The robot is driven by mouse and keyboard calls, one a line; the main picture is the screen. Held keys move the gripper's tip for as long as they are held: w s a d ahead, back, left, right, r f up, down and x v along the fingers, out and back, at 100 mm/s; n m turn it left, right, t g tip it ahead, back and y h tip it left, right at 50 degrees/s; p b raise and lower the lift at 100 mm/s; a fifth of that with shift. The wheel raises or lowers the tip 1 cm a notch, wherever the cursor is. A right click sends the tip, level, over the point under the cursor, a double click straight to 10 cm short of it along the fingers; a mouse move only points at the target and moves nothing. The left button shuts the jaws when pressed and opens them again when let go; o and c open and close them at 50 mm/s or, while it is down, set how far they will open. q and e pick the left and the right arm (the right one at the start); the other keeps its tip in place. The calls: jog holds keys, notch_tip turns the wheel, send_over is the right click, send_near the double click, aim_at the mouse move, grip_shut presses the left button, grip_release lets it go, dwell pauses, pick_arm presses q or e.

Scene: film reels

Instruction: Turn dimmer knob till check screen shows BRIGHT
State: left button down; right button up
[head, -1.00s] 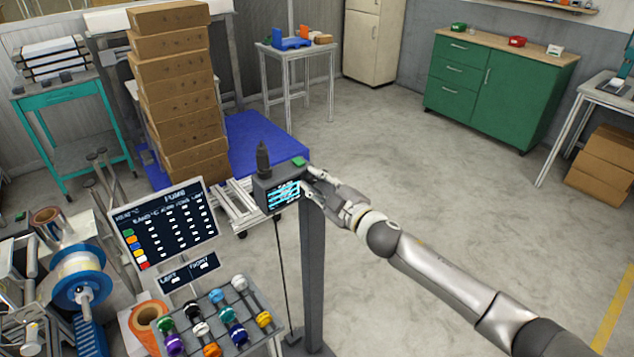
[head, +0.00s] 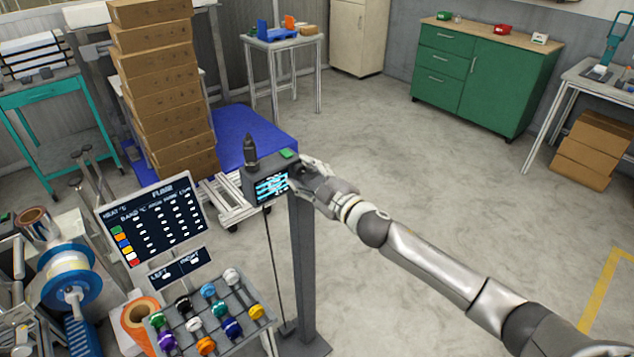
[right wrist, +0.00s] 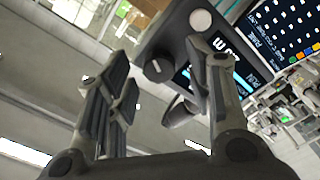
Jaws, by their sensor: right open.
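A dark box (head: 259,170) stands on a grey post, with a lit screen (head: 271,187) of blue and white lines on its front. The writing on the screen is too small to read in the head view; in the right wrist view one finger partly hides it. The dimmer knob (right wrist: 157,69), dark and round with a pale mark, shows on the box in the right wrist view. My right gripper (head: 310,170) is at the right side of the box. Its open fingers (right wrist: 165,62) stand on either side of the knob in the picture; contact is unclear. My left gripper is not in view.
A panel of readings (head: 152,218) and a rack of coloured knobs (head: 214,312) stand left of the post. A black upright thing (head: 250,152) and a green piece (head: 289,153) are on top of the box.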

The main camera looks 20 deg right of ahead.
jog(key=v, duration=1.1)
jog(key=shift+s, duration=0.35)
jog(key=shift+d, duration=0.1)
jog(key=s+d+f+m+g+h, duration=0.15)
jog(key=d+f, duration=0.25)
jog(key=f, duration=0.6)
jog(key=d+f+m+g+h, duration=0.2)
jog(key=d+f+m+h, duration=0.1)
jog(key=f, duration=0.8)
jog(key=s+d+f+m+g+h, duration=0.15)
jog(key=s+f, duration=0.25)
jog(key=f, duration=0.4)
jog(key=s+d+f+m+g, duration=0.15)
jog(key=s+f, duration=0.25)
jog(key=f, duration=0.5)
jog(key=s+a+f+m+g, duration=0.1)
jog(key=s+a+f+g, duration=0.15)
jog(key=s+f, duration=0.65)
jog(key=s+a+f+m+g, duration=0.1)
jog(key=s+f+m+g, duration=0.15)
jog(key=s+f, duration=0.65)
jog(key=s+a+f+g, duration=0.2)
jog(key=s+a, duration=0.1)
jog(key=s, duration=0.7)
jog(key=s+a+f+g, duration=0.2)
jog(key=s+a+f, duration=0.1)
jog(key=s, duration=0.8)
jog(key=shift+s+a+m, duration=0.3)
jog(key=shift+a, duration=0.15)
jog(key=shift+g, duration=0.25)
